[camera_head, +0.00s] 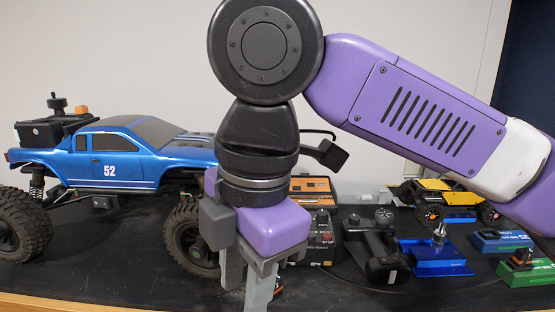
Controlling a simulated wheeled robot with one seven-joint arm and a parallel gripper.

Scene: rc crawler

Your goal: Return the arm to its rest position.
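My arm, purple with black joints, reaches in from the right in the head view and bends down at the middle. My gripper (259,290) points down at the front of the dark table, its grey fingers running toward the bottom edge of the picture. The fingers overlap in this view, so I cannot tell whether they are apart or hold anything. A blue RC crawler truck (125,165) marked 52 stands to the left of the gripper. Its front wheel (188,240) is close beside the gripper in the picture.
Behind and right of the gripper are an orange-and-black box (311,186), a black transmitter (378,250), a blue metal stand (437,262), a small yellow crawler (447,196), and blue (499,241) and green (527,275) items. The dark table (110,275) is clear at front left.

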